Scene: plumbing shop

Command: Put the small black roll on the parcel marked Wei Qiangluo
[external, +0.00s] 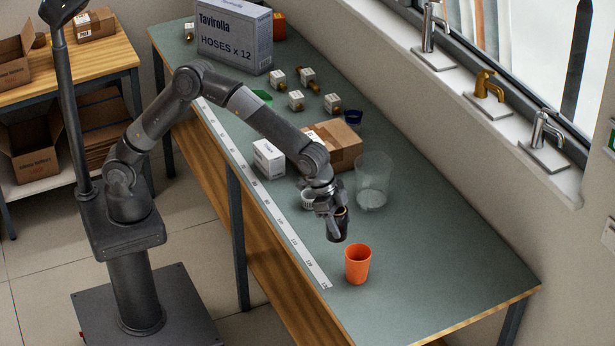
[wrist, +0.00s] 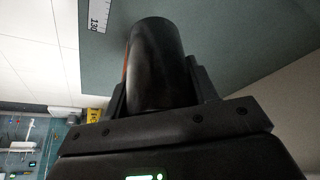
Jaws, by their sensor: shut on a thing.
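My gripper (external: 335,222) is above the near part of the bench, pointing down, just behind and left of the orange cup. It is shut on the small black roll (wrist: 156,65), which fills the space between the fingers in the wrist view. In the external view the roll is dark against the dark fingers and partly hidden. A brown cardboard parcel (external: 345,148) with a white label lies on the bench behind my gripper, partly behind my arm. Its label is too small to read, so I cannot confirm the name.
An orange cup (external: 358,264) stands close to my gripper. A clear container (external: 373,182) is right of the parcel, and a white box (external: 268,158) is left of it. A measuring strip (external: 262,196) runs along the bench's left edge. The bench's near right end is clear.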

